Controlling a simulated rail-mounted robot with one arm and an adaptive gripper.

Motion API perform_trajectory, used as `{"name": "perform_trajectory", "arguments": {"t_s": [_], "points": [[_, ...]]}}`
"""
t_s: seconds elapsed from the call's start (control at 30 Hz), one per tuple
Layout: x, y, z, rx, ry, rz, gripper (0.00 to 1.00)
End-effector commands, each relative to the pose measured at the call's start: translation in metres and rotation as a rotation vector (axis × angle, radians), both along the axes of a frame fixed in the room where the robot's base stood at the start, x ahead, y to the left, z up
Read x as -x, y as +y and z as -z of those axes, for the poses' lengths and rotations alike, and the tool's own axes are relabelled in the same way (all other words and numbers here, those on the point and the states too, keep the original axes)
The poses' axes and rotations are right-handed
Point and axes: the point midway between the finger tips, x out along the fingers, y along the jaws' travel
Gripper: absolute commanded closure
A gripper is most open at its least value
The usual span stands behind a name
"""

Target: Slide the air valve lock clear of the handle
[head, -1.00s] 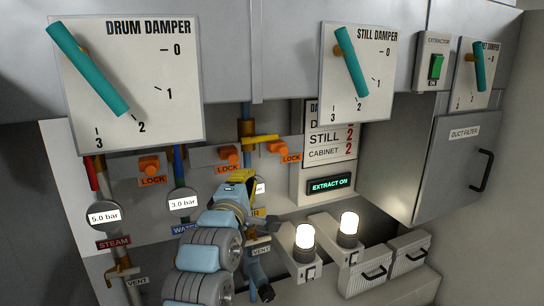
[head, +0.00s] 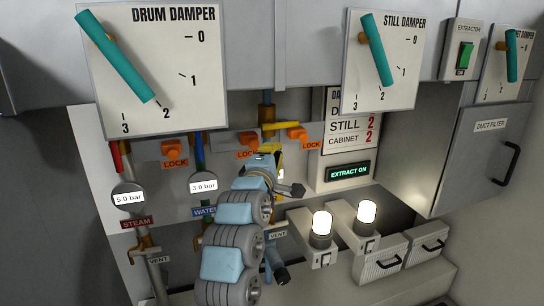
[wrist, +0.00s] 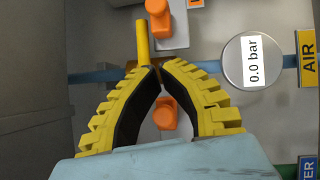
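The air valve's yellow handle (head: 280,126) points right from its pipe in the head view. The orange air lock (head: 298,134) sits beside and just below the handle's free end. In the wrist view, the handle (wrist: 143,42) stands just beyond my fingertips, and the air lock (wrist: 160,18) is at the top edge. My gripper (wrist: 161,68) has yellow fingers with black pads; their tips nearly meet and hold nothing visible. Another orange lock (wrist: 166,115) shows behind the gap between the fingers. In the head view my gripper (head: 272,162) is below the handle and partly hidden by its own wrist.
The air gauge (wrist: 252,62) reads 0.0 bar, close right of the fingers in the wrist view. Two more orange locks, water (head: 248,141) and steam (head: 173,150), sit to the left. Lit lamps (head: 321,224) stand at lower right. The damper panels (head: 150,65) overhang above.

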Motion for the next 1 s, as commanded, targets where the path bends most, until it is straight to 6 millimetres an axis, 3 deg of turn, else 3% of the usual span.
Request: {"name": "perform_trajectory", "arguments": {"t_s": [0.4,0.6,1.0], "points": [[-0.040,-0.010,-0.005,0.002,0.003,0.001,1.00],[-0.054,-0.034,-0.009,0.002,0.004,0.003,1.00],[-0.060,-0.043,-0.009,0.001,0.002,-0.001,1.00]]}}
